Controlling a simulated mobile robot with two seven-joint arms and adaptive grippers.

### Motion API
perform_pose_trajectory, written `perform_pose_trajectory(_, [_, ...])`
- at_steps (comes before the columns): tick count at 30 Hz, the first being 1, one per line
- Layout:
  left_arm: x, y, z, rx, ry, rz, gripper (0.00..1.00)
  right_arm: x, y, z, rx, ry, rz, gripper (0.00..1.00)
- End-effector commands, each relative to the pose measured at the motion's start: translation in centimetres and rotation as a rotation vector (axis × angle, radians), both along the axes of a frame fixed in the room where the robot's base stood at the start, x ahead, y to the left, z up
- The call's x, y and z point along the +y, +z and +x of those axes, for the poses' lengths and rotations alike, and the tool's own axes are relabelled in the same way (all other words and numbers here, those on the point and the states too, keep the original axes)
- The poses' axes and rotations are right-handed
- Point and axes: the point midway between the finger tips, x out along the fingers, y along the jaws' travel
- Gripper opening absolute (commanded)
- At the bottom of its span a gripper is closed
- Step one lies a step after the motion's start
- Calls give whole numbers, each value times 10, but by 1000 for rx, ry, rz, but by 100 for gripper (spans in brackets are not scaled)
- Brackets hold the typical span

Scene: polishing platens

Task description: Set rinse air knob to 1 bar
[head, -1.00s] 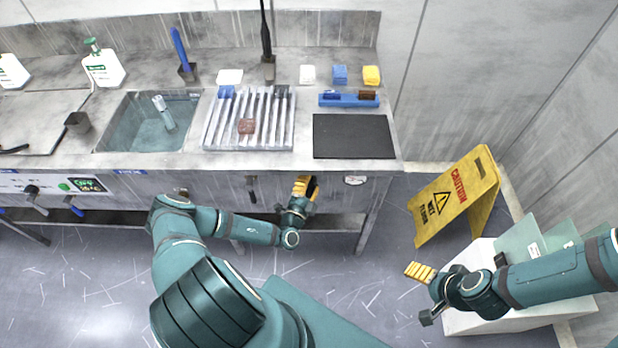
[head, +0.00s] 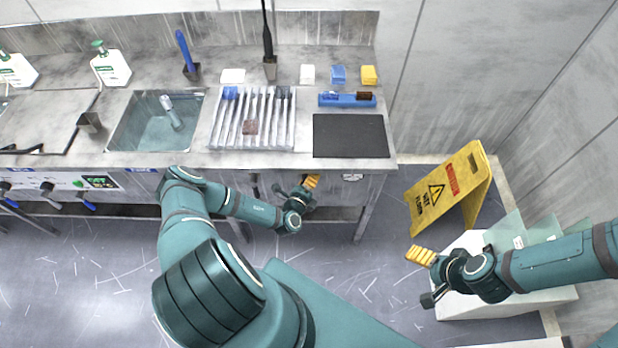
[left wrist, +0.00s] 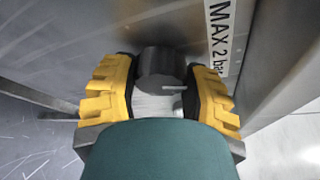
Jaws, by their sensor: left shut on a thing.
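The rinse air knob (left wrist: 160,68) is a dark round knob with a thin pale pointer line. In the left wrist view it sits between the two yellow fingers of my left gripper (left wrist: 162,92), which is shut on it. In the head view my left gripper (head: 311,182) is at the bench's front panel, just left of a small round white gauge (head: 352,177), and the knob is hidden. The gauge reading is too small to tell. A label (left wrist: 219,40) beside the knob reads "MAX 2 bar". My right gripper (head: 421,256) is away from the bench, over the floor; its opening is unclear.
The bench carries a sink (head: 150,135), a ribbed rack (head: 225,132) and a black mat (head: 350,135). A yellow wet-floor sign (head: 440,192) stands to the right. A white box (head: 465,305) with upright greenish sheets is by my right arm. The floor before the bench is clear.

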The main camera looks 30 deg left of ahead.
Motion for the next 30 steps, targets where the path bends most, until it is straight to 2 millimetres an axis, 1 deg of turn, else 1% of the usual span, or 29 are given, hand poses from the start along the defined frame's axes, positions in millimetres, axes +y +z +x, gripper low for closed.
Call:
perform_pose_trajectory(6, [0,1,1,66,0,110,13,0,0,0,0,0,0,81])
perform_pose_trajectory(12, [1,1,0,101,1,171,13,0,0,0,0,0,0,81])
perform_pose_trajectory(29, [1,0,0,118,1,195,13,0,0,0,0,0,0,81])
perform_pose_trajectory(30, [1,0,0,118,1,195,58,0,0,0,0,0,0,81])
